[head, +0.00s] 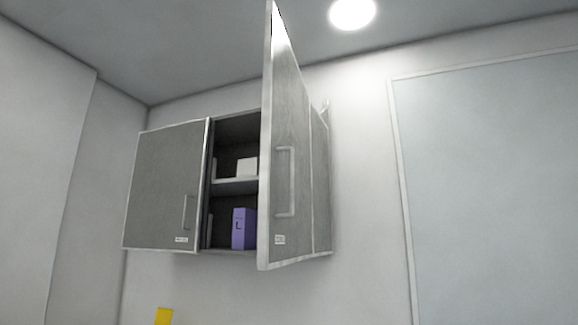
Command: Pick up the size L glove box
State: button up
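The size L glove box (238,229) is a purple box with a dark letter "L" on its front. It stands upright on the lower shelf of the wall cabinet (224,251), seen in the head view through the open doorway. Its right side is close to the edge of the open door, which may hide part of it. My gripper is not in view.
The cabinet's right door (286,170) stands open, swung out toward me. The left door (165,187) is shut. White items (247,167) sit on the upper shelf. A yellow object (164,316) shows low on the wall. A large pale panel (490,190) is at right.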

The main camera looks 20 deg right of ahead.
aim_at(244, 225)
jog(key=i+l+z, duration=0.1)
jog(key=z, duration=0.3)
jog(key=i+z, duration=0.25)
jog(key=z, duration=0.15)
jog(key=i+z, duration=0.2)
jog(key=z, duration=0.2)
jog(key=j+u, duration=0.35)
jog(key=i+j+u, duration=0.1)
jog(key=j+u, duration=0.2)
jog(key=j, duration=0.25)
jog(key=i+j+u, duration=0.15)
jog(key=j+u, duration=0.2)
jog(key=j, duration=0.15)
